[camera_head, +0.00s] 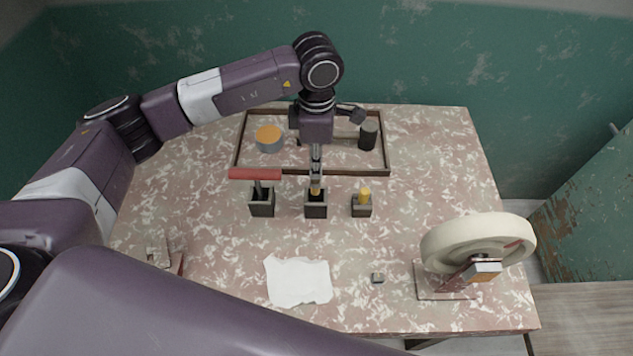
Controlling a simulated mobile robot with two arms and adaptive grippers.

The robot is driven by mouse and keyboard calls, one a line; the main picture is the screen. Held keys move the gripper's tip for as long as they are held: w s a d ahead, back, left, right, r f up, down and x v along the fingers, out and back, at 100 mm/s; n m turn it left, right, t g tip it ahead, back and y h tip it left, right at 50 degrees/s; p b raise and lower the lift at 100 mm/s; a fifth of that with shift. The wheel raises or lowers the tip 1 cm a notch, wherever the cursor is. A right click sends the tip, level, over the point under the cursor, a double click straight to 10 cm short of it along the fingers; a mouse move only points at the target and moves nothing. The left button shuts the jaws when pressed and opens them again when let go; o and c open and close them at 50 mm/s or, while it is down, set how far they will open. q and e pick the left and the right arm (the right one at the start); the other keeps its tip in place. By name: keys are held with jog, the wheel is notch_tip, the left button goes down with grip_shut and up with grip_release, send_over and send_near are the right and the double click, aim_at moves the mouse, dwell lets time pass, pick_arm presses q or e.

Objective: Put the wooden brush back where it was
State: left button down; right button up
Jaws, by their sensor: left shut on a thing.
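My left gripper (315,184) points down over the middle dark square holder (316,211). It is shut on a small tan-orange piece, which looks like the wooden brush (315,193). The piece shows just below the fingertips, at the holder's mouth. Most of it is hidden by the fingers and the holder, so I cannot tell how deep it sits. My right gripper is not in view.
A red-topped tool (255,174) stands in the left holder (262,209), and a yellow peg (364,194) in the right block (361,210). Behind is a brown-framed tray (240,140) with a grey-orange cylinder (269,139) and a dark cylinder (368,134). A white sheet (298,281) and cream wheel (470,243) are in front.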

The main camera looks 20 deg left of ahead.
aim_at(316, 185)
pick_arm(q)
notch_tip(316, 185, down, 4)
jog(key=shift+r, duration=0.1)
notch_tip(316, 185, down, 4)
jog(key=shift+d+r+p, duration=0.1)
jog(key=shift+p, duration=0.5)
jog(key=shift+f, duration=0.35)
jog(key=c, duration=1.8)
grip_release()
jog(key=shift+c, duration=0.2)
notch_tip(316, 185, up, 12)
jog(key=b, duration=0.2)
